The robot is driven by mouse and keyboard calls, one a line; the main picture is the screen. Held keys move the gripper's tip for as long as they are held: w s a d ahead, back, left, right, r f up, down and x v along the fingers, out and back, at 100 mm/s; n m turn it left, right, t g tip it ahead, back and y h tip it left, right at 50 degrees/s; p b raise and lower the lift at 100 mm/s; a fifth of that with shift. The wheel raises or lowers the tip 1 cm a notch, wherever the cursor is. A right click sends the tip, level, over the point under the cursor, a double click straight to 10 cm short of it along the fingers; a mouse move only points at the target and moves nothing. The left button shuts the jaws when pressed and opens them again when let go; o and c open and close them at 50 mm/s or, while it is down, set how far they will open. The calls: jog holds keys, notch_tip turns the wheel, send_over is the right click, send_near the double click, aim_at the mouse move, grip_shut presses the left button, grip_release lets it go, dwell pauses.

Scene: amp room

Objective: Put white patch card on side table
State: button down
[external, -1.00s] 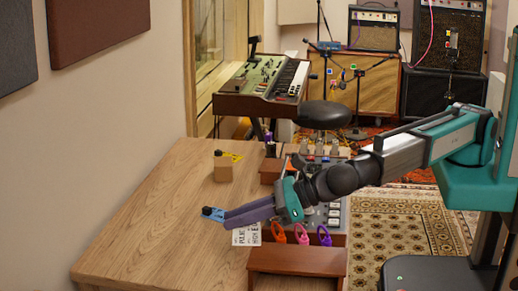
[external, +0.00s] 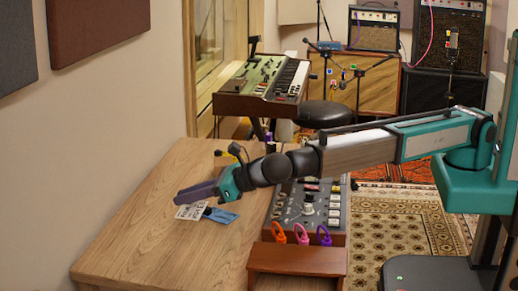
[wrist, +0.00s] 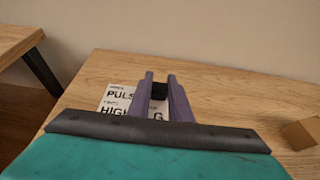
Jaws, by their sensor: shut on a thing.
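The white patch card (external: 190,211) with black lettering shows just below my gripper (external: 182,196) over the wooden table (external: 140,240). In the wrist view, my gripper (wrist: 160,78) is shut on a small black grip (wrist: 159,91) on the white patch card (wrist: 116,96), between its two purple fingers. The fingers hide part of the lettering. I cannot tell whether the card touches the tabletop. A second wooden table (wrist: 18,42) shows at the upper left of the wrist view; neither table is labelled as the side table.
A blue card (external: 222,215) with a black grip lies right beside the white card. A wooden block (wrist: 300,133) stands farther along the table. A mixer (external: 310,208) and a brown stand (external: 297,258) with coloured clips are at right. The table's front left is clear.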

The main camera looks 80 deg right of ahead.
jog(key=shift+f, duration=0.1)
send_over(192, 236)
jog(key=shift+f, duration=3)
jog(key=shift+f, duration=0.1)
jog(key=shift+f, duration=1.8)
jog(key=shift+f, duration=0.1)
jog(key=c, duration=1.6)
grip_release()
